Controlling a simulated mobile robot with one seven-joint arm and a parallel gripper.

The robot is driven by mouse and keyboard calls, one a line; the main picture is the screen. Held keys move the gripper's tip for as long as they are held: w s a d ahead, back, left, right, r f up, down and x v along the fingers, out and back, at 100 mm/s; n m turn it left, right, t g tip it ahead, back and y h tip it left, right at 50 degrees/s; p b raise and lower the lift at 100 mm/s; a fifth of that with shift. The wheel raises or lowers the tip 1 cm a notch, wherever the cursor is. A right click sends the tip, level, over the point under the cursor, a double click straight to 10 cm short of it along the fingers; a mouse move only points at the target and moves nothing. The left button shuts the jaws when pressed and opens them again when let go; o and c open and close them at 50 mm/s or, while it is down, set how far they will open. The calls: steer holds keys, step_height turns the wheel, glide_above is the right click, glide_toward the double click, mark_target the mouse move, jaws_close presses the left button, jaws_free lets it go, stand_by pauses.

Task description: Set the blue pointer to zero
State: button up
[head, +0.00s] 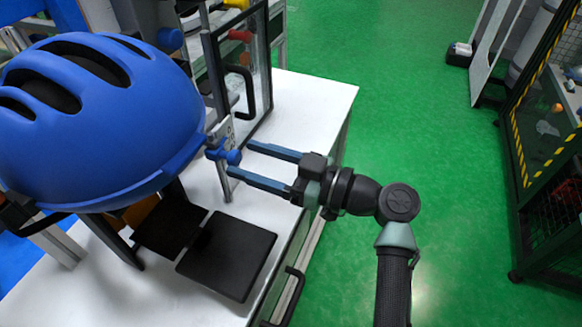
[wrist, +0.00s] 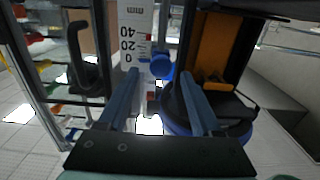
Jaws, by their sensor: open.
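The blue pointer (head: 217,152) has a round knob and sits on the upright rail beside the helmet in the head view. In the wrist view its knob (wrist: 161,66) shows right of a white scale (wrist: 129,28) marked 40, 20 and 0, near the height of the 0. The exact reading cannot be told. My gripper (head: 241,158) is open, with its two blue fingers pointing at the knob. In the wrist view the knob appears between the fingertips (wrist: 159,74). I see no clear contact.
A large blue helmet (head: 90,120) hangs left of the pointer. A black plate (head: 228,257) lies on the white table (head: 322,95) below. A clear door with a black handle (head: 241,93) stands behind the rail. Green floor to the right is open.

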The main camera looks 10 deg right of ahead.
steer(key=v, duration=0.9)
